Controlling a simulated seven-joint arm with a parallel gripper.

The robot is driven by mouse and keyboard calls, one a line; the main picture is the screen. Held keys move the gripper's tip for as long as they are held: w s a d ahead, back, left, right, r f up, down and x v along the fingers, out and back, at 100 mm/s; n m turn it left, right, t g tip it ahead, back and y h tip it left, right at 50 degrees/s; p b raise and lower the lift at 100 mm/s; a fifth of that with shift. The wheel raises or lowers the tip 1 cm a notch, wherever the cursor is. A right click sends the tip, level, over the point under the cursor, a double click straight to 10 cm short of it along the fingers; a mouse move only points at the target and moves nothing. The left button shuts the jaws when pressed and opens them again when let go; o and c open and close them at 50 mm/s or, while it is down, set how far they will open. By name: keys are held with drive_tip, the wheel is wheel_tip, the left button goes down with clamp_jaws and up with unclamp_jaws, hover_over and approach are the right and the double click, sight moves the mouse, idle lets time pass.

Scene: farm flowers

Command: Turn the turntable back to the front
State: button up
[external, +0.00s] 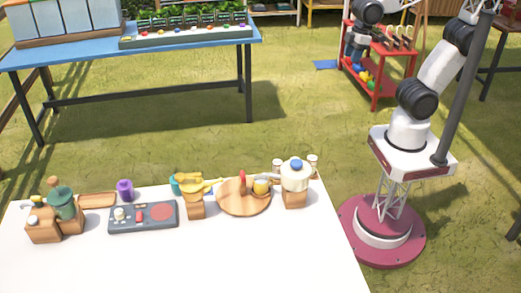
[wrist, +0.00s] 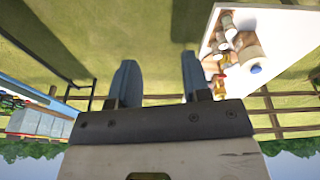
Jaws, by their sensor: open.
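The round wooden board (external: 232,206), which looks like the turntable, lies on the white table. A red upright item (external: 242,181) and a small yellow item (external: 261,187) stand on it. Which side of it is the front cannot be told. My gripper (wrist: 158,85) shows in the wrist view with two blue fingers spread apart and nothing between them. In the external view my arm leaves the top edge, and its end seems to hang in front of the red cart, well away from the board.
The white table (external: 270,262) also bears a white pot with a blue knob (external: 295,176), a wooden stand with yellow scoops (external: 196,200), a dark panel (external: 127,222) and a purple cup (external: 125,189). Its front is clear. A red cart (external: 384,72) and blue table (external: 90,55) stand behind.

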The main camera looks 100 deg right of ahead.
drive_tip(key=w+a+r+n, duration=0.1)
drive_tip(key=w+a+n, duration=0.35)
drive_tip(key=w, duration=0.95)
drive_tip(key=n+g, duration=0.2)
drive_tip(key=n, duration=1)
hover_over(242, 174)
drive_tip(key=f, duration=1.8)
drive_tip(key=shift+s+d+f, duration=0.1)
drive_tip(key=shift+s+d, duration=0.2)
drive_tip(key=shift+w+a+f, duration=0.2)
drive_tip(key=shift+a+f, duration=0.1)
drive_tip(key=shift+f, duration=0.1)
drive_tip(key=shift+f, duration=3.85)
